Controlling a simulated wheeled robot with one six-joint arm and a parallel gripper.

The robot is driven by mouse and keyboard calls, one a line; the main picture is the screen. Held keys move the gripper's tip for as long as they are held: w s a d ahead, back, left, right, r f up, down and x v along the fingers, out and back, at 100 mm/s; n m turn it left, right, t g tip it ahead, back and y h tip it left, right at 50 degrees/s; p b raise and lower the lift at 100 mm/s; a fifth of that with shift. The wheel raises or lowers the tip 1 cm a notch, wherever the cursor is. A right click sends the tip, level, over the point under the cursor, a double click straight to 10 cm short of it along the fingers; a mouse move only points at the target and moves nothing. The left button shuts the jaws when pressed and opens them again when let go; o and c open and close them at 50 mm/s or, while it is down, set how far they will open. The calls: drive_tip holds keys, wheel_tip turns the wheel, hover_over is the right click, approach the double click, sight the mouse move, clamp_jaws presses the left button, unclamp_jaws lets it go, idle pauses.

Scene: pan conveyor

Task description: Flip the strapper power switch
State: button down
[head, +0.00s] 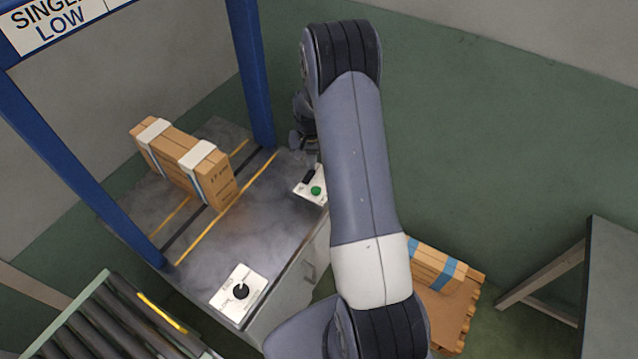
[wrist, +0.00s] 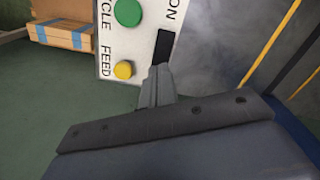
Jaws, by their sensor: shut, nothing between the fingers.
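The strapper's white control panel (head: 302,192) is on the far right corner of the machine's top, partly hidden behind my arm. Its black power switch (head: 308,177) is beside a green button (head: 316,190). In the wrist view the panel (wrist: 108,45) shows the black switch (wrist: 164,46) next to the word ON, the green button (wrist: 127,12) and a yellow FEED button (wrist: 122,70). My gripper (wrist: 159,70) is shut and empty, its tips at the near end of the switch. Whether they touch it I cannot tell. In the head view the fingertips are mostly hidden by my arm.
A strapped carton (head: 185,165) stands on the machine top (head: 245,225) between blue posts (head: 250,75). A dial panel (head: 240,291) is at the near corner. A roller conveyor (head: 110,320) is lower left, cartons on a pallet (head: 445,305) lower right.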

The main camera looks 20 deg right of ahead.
drive_tip(key=shift+f+b, duration=0.75)
drive_tip(key=shift+f, duration=0.25)
drive_tip(key=shift+r, duration=0.1)
idle(0.3)
drive_tip(key=shift+r+p, duration=1.9)
drive_tip(key=shift+r, duration=1.6)
drive_tip(key=shift+f, duration=0.1)
wheel_tip(320, 180, down, 7)
drive_tip(key=b, duration=0.4)
